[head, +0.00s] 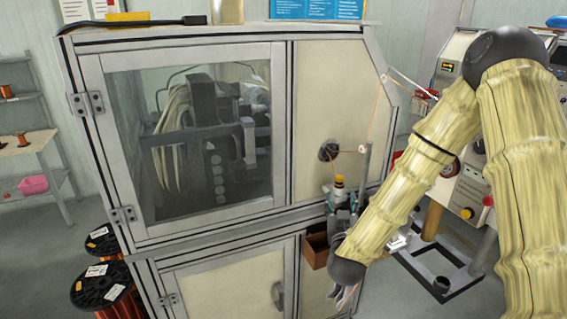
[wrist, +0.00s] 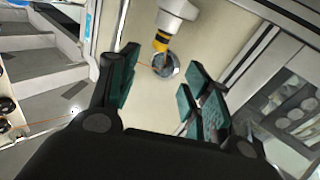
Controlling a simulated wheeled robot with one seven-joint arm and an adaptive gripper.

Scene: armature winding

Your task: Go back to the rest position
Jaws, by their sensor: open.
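My gripper (head: 343,207) is in front of the right panel of the grey cabinet (head: 330,85), at the end of my arm, which reaches in from the right. In the wrist view my gripper (wrist: 162,68) shows its green-padded fingers spread apart with nothing between them. A yellow-banded part (wrist: 161,41) on a white cylinder and a round metal fitting (wrist: 166,67) lie beyond the fingers, apart from them as far as I can tell. In the head view a yellow part (head: 339,182) shows just above the fingers. My forearm hides some of the area behind.
A wire (head: 373,112) runs by a thin upright post near the cabinet's right edge. A brown open box (head: 315,250) hangs low beside my gripper. A control machine (head: 465,190) stands at right behind my arm. Wire spools (head: 104,285) stand at lower left.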

